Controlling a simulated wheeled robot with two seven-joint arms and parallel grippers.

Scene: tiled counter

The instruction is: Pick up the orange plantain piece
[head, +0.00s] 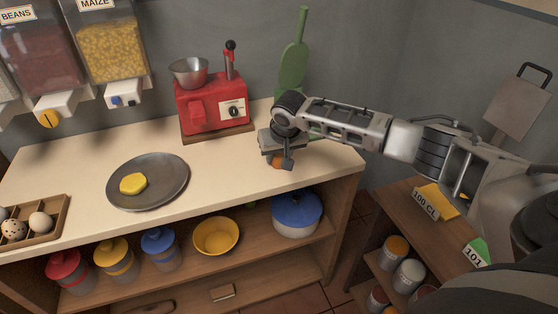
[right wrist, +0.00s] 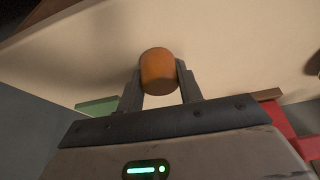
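The orange plantain piece (right wrist: 158,70) is a short, rounded orange block between the fingertips of my right gripper (right wrist: 160,78) in the right wrist view. A finger lies against each side of it, and the gripper looks shut on it. In the head view, my right gripper (head: 280,160) points down at the counter's right end, and only a bit of the orange piece (head: 276,162) shows below it. I cannot tell whether the piece still touches the counter. My left gripper is not in view.
A red machine with a metal bowl (head: 210,105) stands left of my right gripper, and a green bottle-shaped thing (head: 293,67) behind it. A grey plate (head: 165,190) with a yellow piece (head: 133,184) and an egg tray (head: 50,231) are farther left. The counter's front middle is clear.

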